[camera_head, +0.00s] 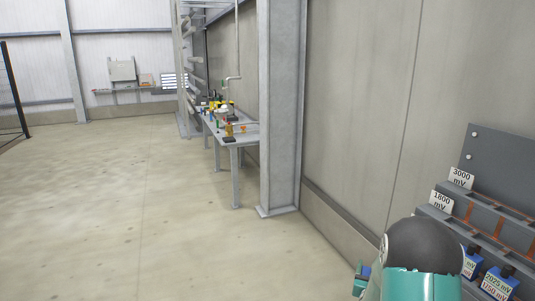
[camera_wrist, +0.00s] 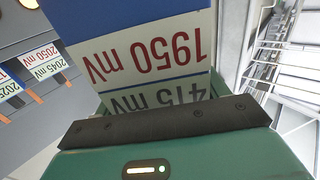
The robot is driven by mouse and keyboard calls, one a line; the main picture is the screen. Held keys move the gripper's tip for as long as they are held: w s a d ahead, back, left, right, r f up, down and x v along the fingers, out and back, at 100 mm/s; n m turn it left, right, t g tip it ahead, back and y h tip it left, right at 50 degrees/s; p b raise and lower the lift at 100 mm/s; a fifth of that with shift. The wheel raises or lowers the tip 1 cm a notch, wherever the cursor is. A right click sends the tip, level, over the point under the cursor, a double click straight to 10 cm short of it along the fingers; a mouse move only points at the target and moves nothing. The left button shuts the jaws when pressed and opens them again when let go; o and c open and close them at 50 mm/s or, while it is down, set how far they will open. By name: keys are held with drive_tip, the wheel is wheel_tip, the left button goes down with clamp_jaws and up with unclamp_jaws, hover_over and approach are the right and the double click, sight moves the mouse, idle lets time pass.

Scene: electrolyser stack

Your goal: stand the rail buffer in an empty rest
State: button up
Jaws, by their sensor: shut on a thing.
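My gripper (camera_wrist: 168,125) is shut on a blue block with a white label, the rail buffer (camera_wrist: 150,60), in the wrist view. Its label appears upside down, with 1950 mV in red and a second green line ending in 475 mV, partly cut off by the gripper's dark edge. In the head view my teal arm covers the lower right, and the held block is not clearly visible. The stepped grey rack (camera_head: 485,240) stands at right, with orange strips on its steps. I cannot tell which rests are empty.
Blue labelled blocks (camera_head: 500,283) sit on the rack's lower step; similar labels (camera_wrist: 40,62) show in the wrist view. Cards (camera_head: 461,178) read 3000 mV and 1800 mV. A steel column (camera_head: 282,110) and a cluttered bench (camera_head: 238,138) stand along the wall. The floor at left is clear.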

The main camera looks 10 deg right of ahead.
drive_tip(key=w+a+f+n+t+y, duration=0.1)
drive_tip(key=a+f+n+y, duration=0.15)
drive_tip(key=a, duration=0.75)
drive_tip(key=w+a+f+n+t+y, duration=0.1)
drive_tip(key=w+a+f+n+y, duration=0.2)
drive_tip(key=a, duration=0.7)
drive_tip(key=a+f+n+t+y, duration=0.15)
drive_tip(key=a+y, duration=0.25)
drive_tip(key=a, duration=0.5)
drive_tip(key=s+a+f, duration=0.1)
drive_tip(key=s+f, duration=0.3)
drive_tip(key=f, duration=0.3)
drive_tip(key=shift+s+a, duration=0.15)
drive_tip(key=shift+s, duration=0.15)
drive_tip(key=shift+f+g+y, duration=0.1)
drive_tip(key=shift+g+y, duration=0.15)
drive_tip(key=shift+s, duration=0.15)
